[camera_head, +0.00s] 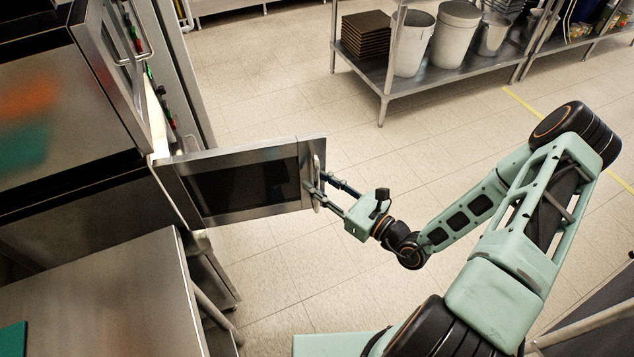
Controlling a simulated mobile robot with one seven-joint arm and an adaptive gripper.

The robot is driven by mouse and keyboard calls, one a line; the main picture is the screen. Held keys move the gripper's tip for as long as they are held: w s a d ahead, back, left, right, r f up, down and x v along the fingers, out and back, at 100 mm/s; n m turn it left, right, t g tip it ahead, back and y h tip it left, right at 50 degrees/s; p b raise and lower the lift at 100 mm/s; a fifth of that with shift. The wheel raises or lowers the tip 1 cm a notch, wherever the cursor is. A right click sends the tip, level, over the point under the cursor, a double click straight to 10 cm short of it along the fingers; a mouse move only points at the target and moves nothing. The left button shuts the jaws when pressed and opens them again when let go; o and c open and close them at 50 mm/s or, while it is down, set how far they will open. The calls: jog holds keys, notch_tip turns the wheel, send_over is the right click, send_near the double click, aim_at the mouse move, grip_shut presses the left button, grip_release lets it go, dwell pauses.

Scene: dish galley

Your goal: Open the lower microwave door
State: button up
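The lower microwave door (240,182) is a steel-framed panel with a dark window. It stands swung well out from the lower microwave body (85,215), hinged at its left side. Its vertical handle (318,178) is at the door's free right end. My gripper (316,192) reaches in from the right, with its fingers at the handle. Whether the fingers are closed around the handle or only beside it is too small to tell. The microwave's inside is hidden behind the door.
The upper microwave (70,90) is stacked above, its door with a handle facing right. A steel counter (110,300) stands at the lower left. A steel rack (415,82) with bins and stacked trays stands at the back. The tiled floor between is clear.

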jog(key=shift+a, duration=0.2)
jog(key=shift+s, duration=0.1)
jog(key=shift+s+d, duration=0.2)
jog(key=v, duration=1.1)
jog(key=shift+d, duration=0.25)
